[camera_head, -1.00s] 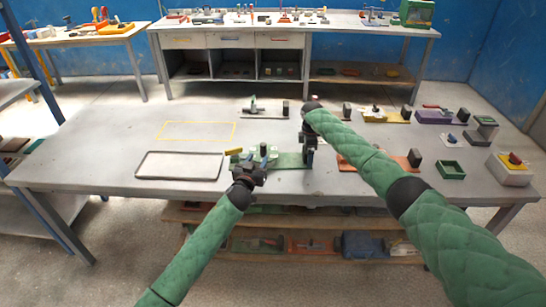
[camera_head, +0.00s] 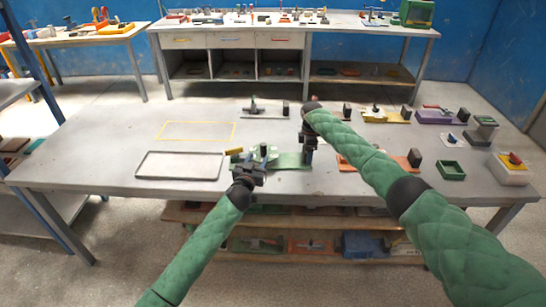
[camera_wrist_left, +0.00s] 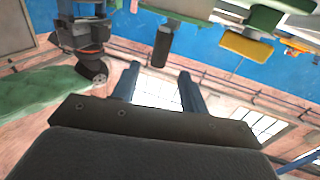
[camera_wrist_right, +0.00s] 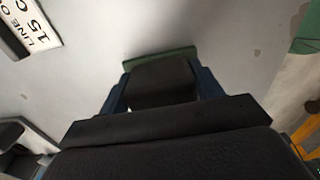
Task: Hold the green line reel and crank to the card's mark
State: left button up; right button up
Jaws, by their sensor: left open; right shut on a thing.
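The green line reel stands on a green base (camera_head: 290,160) near the table's front edge. Its upright dark crank knob (camera_head: 263,151) is just beyond my left gripper (camera_head: 255,166). In the left wrist view the dark knob (camera_wrist_left: 161,46) hangs ahead of the open, empty fingers, apart from them. My right gripper (camera_head: 308,146) is over the base's right end. In the right wrist view it is shut on a dark block (camera_wrist_right: 160,82) above green material. A white card (camera_wrist_right: 30,28) there reads partly "LINE" and "15"; the rest is cut off.
A yellow piece (camera_head: 233,151) sits at the reel's left. A grey tray (camera_head: 180,166) lies left of it, with a yellow outline (camera_head: 198,131) behind. Other fixtures, a green box (camera_head: 451,170) and a red-knobbed box (camera_head: 510,169) occupy the right side.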

pick_arm(q)
jog(key=w+d+r, duration=0.1)
jog(key=w+r, duration=0.3)
jog(key=r, duration=0.6)
jog(key=w+d+r, duration=0.1)
jog(key=w+r, duration=0.4)
jog(key=r, duration=0.5)
jog(key=w+d+r, duration=0.1)
jog(key=w+r, duration=0.3)
jog(key=r, duration=0.6)
jog(key=g+y, duration=0.3)
jog(key=g, duration=1)
send_near(262, 145)
jog(key=x, duration=1.2)
jog(key=shift+f, duration=0.15)
